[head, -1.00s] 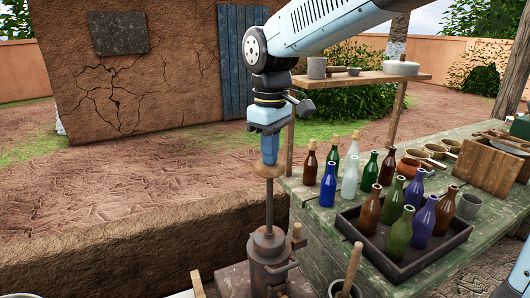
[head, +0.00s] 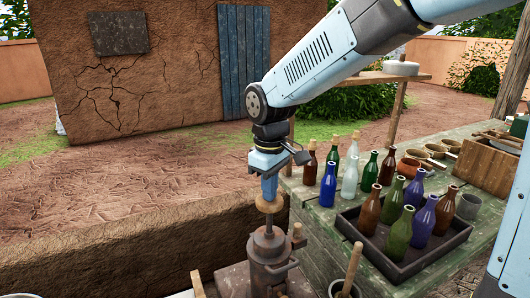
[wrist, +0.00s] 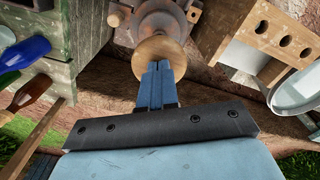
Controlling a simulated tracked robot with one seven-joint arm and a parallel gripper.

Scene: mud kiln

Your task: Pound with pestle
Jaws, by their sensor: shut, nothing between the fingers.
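My gripper (head: 270,192) is shut and empty. It points down with its fingertips at the top of a round wooden knob (head: 269,204), and appears to touch it. The knob sits on a short visible length of metal rod above a dark metal cylinder (head: 268,246) with a side handle. In the wrist view the closed fingers (wrist: 158,70) end over the knob (wrist: 160,52), with the cylinder (wrist: 172,18) behind it. A wooden pestle-like stick (head: 352,264) leans in a grey cup (head: 337,290) at the bottom, apart from my gripper.
A green wooden table (head: 318,215) at right bears several bottles, a dark tray (head: 404,262) with more bottles, bowls and a wooden box (head: 490,172). A shelf (head: 352,78) stands behind. A low mud wall (head: 120,250) runs at left; the ground beyond is open.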

